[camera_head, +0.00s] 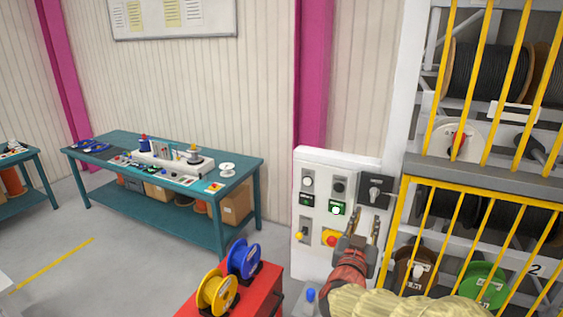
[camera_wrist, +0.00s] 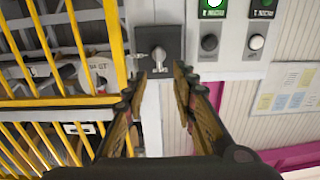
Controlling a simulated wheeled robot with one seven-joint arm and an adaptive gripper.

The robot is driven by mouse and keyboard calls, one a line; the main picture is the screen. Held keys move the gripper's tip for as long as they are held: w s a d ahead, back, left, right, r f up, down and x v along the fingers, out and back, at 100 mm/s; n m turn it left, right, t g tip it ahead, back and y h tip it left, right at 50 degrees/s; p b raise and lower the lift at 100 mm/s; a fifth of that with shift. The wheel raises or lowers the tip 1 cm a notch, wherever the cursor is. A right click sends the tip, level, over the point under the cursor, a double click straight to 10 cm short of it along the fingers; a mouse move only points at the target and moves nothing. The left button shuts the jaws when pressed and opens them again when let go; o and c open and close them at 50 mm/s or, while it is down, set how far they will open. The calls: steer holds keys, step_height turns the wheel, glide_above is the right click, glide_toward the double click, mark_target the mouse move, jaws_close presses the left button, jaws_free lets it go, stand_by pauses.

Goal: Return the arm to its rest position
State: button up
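My gripper (camera_head: 364,232) is in front of the lower right of a white control panel (camera_head: 318,175). In the wrist view my gripper (camera_wrist: 170,82) shows two fingers with a gap between their tips and nothing held. A dark plate with a grey rotary handle (camera_wrist: 158,58) lies just beyond the fingertips; a small gap seems to separate them, but contact is hard to judge. The same rotary switch (camera_head: 375,189) shows at the panel's upper right in the head view. A lit white-green button (camera_head: 336,210) is left of the gripper. My arm reaches in from the bottom right.
A yellow-barred cage (camera_head: 440,187) with cable reels stands close on the right. A red emergency button (camera_head: 331,239) is beside my gripper. A red cart (camera_head: 258,292) carries yellow and blue spools. A teal workbench (camera_head: 240,170) stands at the left. Floor between bench and cart is clear.

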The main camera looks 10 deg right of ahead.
steer(key=s+a+f+n+g+y+b, duration=0.1)
steer(key=s+a+f+n+g+y, duration=0.1)
steer(key=a+f+y, duration=0.4)
steer(key=s+a+f+n+g+y, duration=0.2)
steer(key=a+f+y, duration=0.2)
steer(key=a+f, duration=0.45)
steer(key=s+a+f+n+g+y+b, duration=0.2)
steer(key=s+a+f+g+b, duration=0.15)
steer(key=s, duration=0.65)
steer(key=s+d+f+g+h+b, duration=0.1)
steer(key=s+d+b, duration=0.1)
steer(key=s+b, duration=0.2)
steer(key=s+d+f+g+h+b, duration=0.1)
steer(key=s+d+b, duration=0.2)
steer(key=s, duration=0.7)
steer(key=shift+s+f+n+b, duration=0.2)
steer(key=shift+n+b, duration=0.2)
steer(key=shift+b, duration=0.6)
